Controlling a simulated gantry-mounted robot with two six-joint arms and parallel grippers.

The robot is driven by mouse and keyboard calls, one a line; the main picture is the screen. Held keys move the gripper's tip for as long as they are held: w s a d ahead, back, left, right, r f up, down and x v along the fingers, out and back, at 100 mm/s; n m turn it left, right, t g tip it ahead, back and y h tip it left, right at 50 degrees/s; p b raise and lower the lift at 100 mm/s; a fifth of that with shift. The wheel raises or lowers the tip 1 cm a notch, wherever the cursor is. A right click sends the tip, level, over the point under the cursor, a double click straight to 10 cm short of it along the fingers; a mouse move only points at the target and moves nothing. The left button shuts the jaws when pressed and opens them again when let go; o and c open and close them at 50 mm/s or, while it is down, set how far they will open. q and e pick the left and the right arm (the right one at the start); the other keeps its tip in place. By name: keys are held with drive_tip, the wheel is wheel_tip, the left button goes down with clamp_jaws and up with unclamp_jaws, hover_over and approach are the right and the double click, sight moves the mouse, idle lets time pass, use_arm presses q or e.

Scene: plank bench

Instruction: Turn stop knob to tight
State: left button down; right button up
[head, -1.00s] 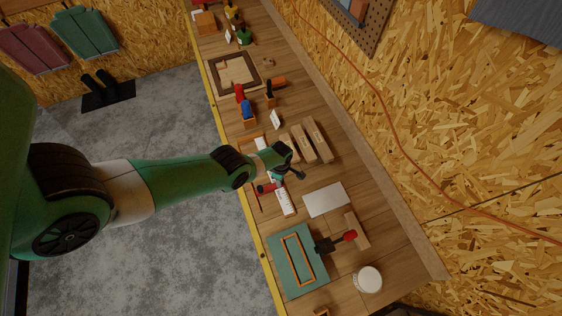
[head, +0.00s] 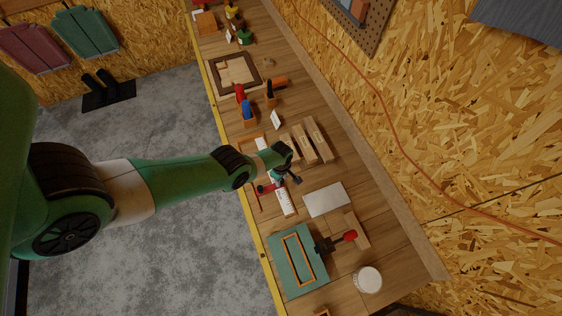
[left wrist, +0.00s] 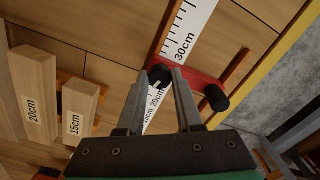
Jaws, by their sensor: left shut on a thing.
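The red stop (left wrist: 200,78) lies across a white ruler (left wrist: 186,35) marked 30cm in the left wrist view. One black knob (left wrist: 160,76) is at the stop's left end, between my left fingertips (left wrist: 163,71). My left gripper is shut on this knob. A second black knob (left wrist: 216,97) is at the right end, clear of the fingers. In the head view, the red stop (head: 265,187) and ruler (head: 284,203) show beside my left gripper (head: 283,178), which partly hides them. I cannot read any tight mark on the knob. My right gripper is not in view.
Wooden blocks (left wrist: 36,96) labelled 20cm and 15cm stand left of my gripper. A grey plate (head: 325,199), a teal board (head: 282,270) and a white tub (head: 368,279) are nearer on the bench. The yellow bench edge (head: 262,252) borders the grey floor.

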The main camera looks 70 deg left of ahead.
use_arm(q)
drive_tip(key=m, duration=0.4)
drive_tip(key=shift+m, duration=0.3)
drive_tip(key=m, duration=0.4)
drive_tip(key=shift+m, duration=0.3)
drive_tip(key=m, duration=0.4)
drive_tip(key=shift+m, duration=0.3)
drive_tip(key=m, duration=1.1)
drive_tip(key=shift+m, duration=0.4)
drive_tip(key=m, duration=0.3)
drive_tip(key=shift+m, duration=2.1)
